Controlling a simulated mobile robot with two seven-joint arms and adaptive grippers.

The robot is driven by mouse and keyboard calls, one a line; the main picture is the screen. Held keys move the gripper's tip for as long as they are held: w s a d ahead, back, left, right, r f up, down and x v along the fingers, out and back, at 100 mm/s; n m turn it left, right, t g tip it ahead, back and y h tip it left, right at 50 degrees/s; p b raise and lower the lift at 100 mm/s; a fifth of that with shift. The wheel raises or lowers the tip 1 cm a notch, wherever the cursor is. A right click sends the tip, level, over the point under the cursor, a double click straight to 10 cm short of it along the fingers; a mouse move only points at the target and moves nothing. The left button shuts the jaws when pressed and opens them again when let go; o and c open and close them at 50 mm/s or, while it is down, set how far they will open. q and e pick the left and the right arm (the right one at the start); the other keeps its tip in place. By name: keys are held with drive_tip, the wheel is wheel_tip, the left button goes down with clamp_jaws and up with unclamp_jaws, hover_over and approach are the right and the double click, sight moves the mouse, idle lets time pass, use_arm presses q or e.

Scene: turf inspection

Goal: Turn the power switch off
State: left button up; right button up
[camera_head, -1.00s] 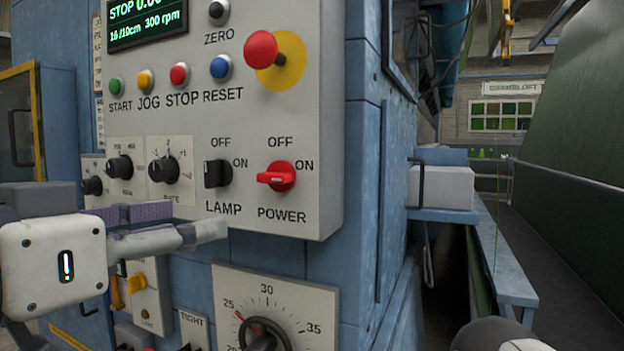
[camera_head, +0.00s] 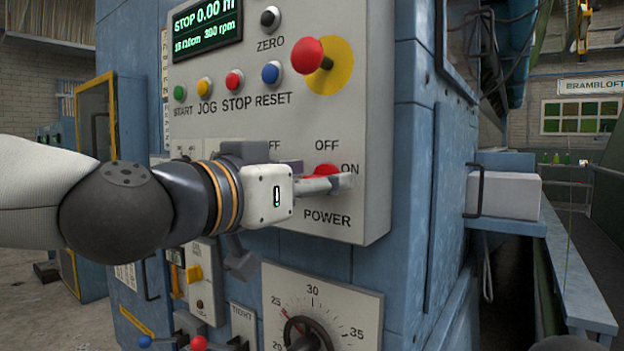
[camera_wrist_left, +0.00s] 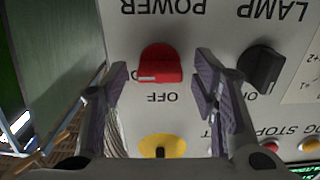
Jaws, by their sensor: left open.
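The red power switch (camera_head: 326,170) is a rotary knob on the grey control panel, with OFF above it, ON to its right and POWER below. My left gripper (camera_head: 325,179) is in front of it and hides most of it in the head view. In the left wrist view, which sees the panel upside down, the power switch (camera_wrist_left: 160,62) shows between the two open fingers (camera_wrist_left: 160,76), with a gap on each side. Its handle lies crosswise. I cannot tell whether the fingertips reach around it. My right gripper is not in view.
The black lamp switch (camera_wrist_left: 261,66) is close to one finger. A red mushroom button (camera_head: 308,55) on a yellow disc and several coloured buttons are above. A dial plate (camera_head: 350,308) and small levers are below. A shelf with a white box (camera_head: 508,195) is at right.

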use_arm(q)
drive_tip(key=c, duration=1.2)
drive_tip(key=shift+o, duration=0.2)
drive_tip(key=shift+a+f+n, duration=0.1)
drive_tip(key=shift+f+n, duration=0.05)
drive_tip(key=shift+n, duration=8.75)
drive_tip(key=o, duration=1.2)
drive_tip(key=shift+c, duration=0.2)
